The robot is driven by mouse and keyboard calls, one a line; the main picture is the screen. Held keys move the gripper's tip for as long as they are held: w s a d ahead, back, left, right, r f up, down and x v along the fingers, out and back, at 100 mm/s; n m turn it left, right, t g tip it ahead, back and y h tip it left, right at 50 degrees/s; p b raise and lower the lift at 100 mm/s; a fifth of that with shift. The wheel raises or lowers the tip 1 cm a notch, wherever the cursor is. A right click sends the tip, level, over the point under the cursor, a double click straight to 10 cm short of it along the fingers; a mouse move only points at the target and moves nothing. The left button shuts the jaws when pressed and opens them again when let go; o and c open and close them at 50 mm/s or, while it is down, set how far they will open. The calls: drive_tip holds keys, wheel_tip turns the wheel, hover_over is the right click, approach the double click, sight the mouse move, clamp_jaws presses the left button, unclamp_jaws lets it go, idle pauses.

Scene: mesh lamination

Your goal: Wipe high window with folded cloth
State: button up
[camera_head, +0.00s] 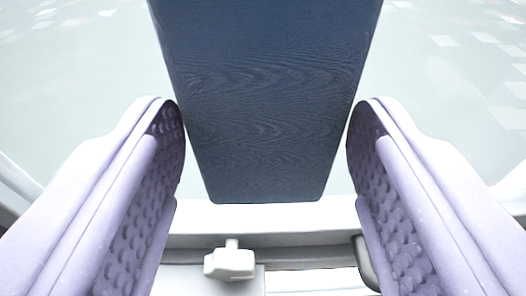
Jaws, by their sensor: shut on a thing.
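The folded cloth (262,120) is a dark blue, finely patterned block in the upper middle of the head camera view. My gripper (265,125) has two pale lilac fingers with dimpled inner pads, one on each side of the cloth. The fingertips meet the cloth's left and right sides and are shut on it. The window (80,70) is a pale grey-green pane behind the cloth, with light flecks at the upper left and upper right. I cannot tell whether the cloth touches the pane.
A white window frame bar (335,218) runs across below the cloth. A small white latch or handle (230,262) sticks out below that bar. A dark grey part, partly hidden by the right finger, lies to its right. Clear pane shows on both sides of the cloth.

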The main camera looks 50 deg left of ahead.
drive_tip(key=f+v, duration=0.1)
drive_tip(key=v, duration=0.5)
drive_tip(key=shift+b, duration=0.35)
drive_tip(key=shift+d, duration=0.1)
drive_tip(key=v, duration=0.2)
drive_tip(key=shift+s+d+f, duration=0.2)
drive_tip(key=shift+s+d, duration=0.1)
drive_tip(key=shift+d, duration=0.05)
idle(0.6)
